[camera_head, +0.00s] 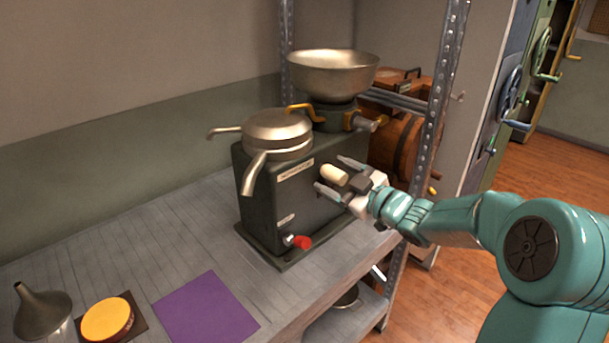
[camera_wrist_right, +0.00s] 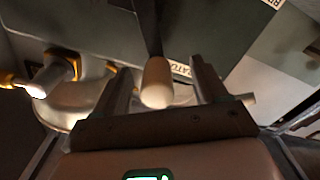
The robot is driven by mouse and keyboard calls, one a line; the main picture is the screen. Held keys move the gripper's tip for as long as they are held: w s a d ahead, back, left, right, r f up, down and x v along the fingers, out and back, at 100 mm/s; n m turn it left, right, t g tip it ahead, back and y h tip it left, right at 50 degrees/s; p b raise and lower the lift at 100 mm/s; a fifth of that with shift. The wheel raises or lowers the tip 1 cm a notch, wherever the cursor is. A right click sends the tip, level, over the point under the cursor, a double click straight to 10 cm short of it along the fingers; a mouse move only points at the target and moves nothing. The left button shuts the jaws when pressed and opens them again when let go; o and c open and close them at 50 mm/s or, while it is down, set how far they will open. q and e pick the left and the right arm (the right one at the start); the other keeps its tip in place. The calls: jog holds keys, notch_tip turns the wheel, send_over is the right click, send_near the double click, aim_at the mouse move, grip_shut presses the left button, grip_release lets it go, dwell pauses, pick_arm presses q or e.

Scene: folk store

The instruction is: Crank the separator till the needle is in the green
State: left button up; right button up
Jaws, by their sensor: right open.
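The separator (camera_head: 290,204) is a dark green box on the shelf, with a metal bowl (camera_head: 333,72) and a spouted metal drum (camera_head: 277,132) on top. Its pale crank handle (camera_head: 334,175) sticks out from the side facing my right arm. My right gripper (camera_head: 333,176) is open, with its fingers on either side of the handle. In the right wrist view the handle (camera_wrist_right: 156,84) stands between the two fingers (camera_wrist_right: 160,88), with gaps on both sides. No gauge needle or green zone can be made out. My left gripper is not in view.
A red knob (camera_head: 302,242) is low on the separator. A funnel (camera_head: 42,312), a yellow disc (camera_head: 107,319) and a purple mat (camera_head: 206,308) lie on the shelf at front left. A metal post (camera_head: 436,110) and a wooden barrel (camera_head: 395,140) stand behind my right gripper.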

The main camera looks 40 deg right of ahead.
jog(key=s, duration=0.9)
jog(key=shift+d, duration=0.4)
jog(key=shift+s, duration=0.1)
dwell(0.4)
